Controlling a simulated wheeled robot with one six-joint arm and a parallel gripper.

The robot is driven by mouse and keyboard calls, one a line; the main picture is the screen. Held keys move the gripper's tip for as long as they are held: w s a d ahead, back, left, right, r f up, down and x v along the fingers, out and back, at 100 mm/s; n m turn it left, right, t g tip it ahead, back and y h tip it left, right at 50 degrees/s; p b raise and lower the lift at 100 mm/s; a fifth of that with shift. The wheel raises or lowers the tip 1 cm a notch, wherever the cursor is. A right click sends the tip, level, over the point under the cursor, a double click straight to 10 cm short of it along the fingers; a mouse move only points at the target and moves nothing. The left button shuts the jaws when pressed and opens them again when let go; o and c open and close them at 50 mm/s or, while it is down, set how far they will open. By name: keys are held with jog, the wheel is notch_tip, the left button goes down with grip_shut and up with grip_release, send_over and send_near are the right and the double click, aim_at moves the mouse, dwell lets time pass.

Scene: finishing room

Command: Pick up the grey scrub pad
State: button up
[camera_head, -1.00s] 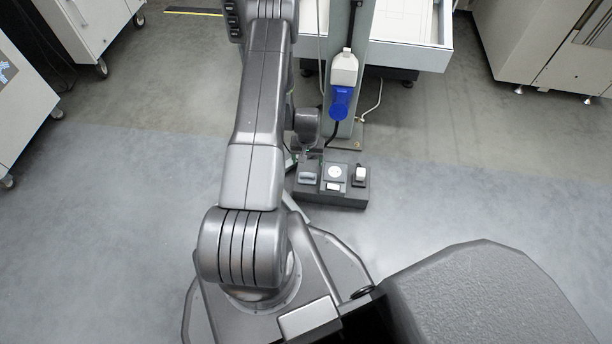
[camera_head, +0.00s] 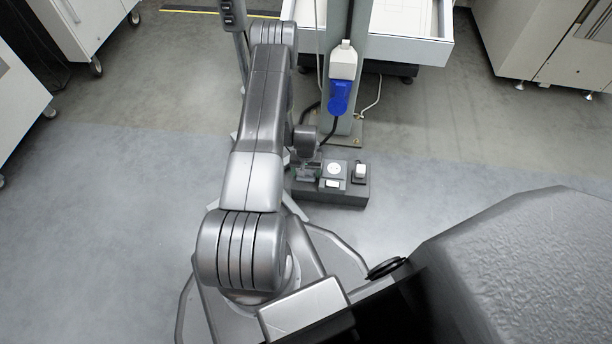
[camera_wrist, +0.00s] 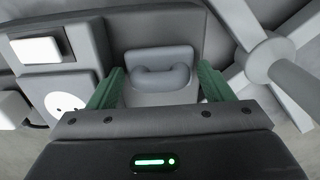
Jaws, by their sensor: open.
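The grey scrub pad (camera_wrist: 160,72), a pale grey block with a rounded raised grip, sits in a compartment of the dark grey tray (camera_wrist: 115,38) in the wrist view. My gripper (camera_wrist: 160,66) is open, with one green finger at the left and one at the right of the pad. Gaps show between the fingers and the pad; how deep they reach is hard to tell. In the head view my gripper (camera_head: 307,170) is over the left end of the tray (camera_head: 338,199) and hides most of the pad.
The tray also holds a white round socket-like piece (camera_head: 334,168), a small white block (camera_head: 332,184) and another white block (camera_head: 360,171). Behind it stands a grey post with a blue-and-white bottle (camera_head: 341,80). A pale cross-shaped base (camera_wrist: 272,62) lies close right in the wrist view.

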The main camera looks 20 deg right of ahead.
jog(key=shift+c, duration=0.4)
jog(key=c, duration=0.6)
notch_tip(320, 180, up, 10)
jog(key=p, duration=0.3)
jog(key=shift+r, duration=0.1)
jog(key=shift+o, duration=0.8)
